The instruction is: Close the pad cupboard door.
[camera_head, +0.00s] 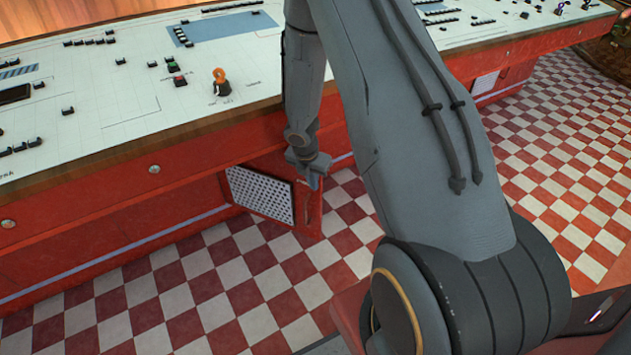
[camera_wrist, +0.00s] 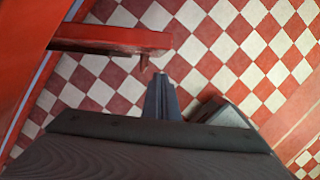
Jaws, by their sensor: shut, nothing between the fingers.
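The pad cupboard door (camera_head: 308,213) is a red panel with a pale perforated grille (camera_head: 260,194), standing open from the red console front. In the wrist view the door (camera_wrist: 108,36) is seen from above as a red bar sticking out from the console, with a small peg or handle (camera_wrist: 144,62) near its free end. My gripper (camera_head: 314,180) is in front of the door's upper part in the head view. In the wrist view my gripper (camera_wrist: 161,84) is shut and empty, close to the free end; a small gap shows between them.
The long red console (camera_head: 110,222) has a wood edge and a white top (camera_head: 120,75) with switches and an orange-topped knob (camera_head: 220,78). The red and white checked floor (camera_head: 180,290) is clear around the door. Another pale grille (camera_head: 484,83) shows further right.

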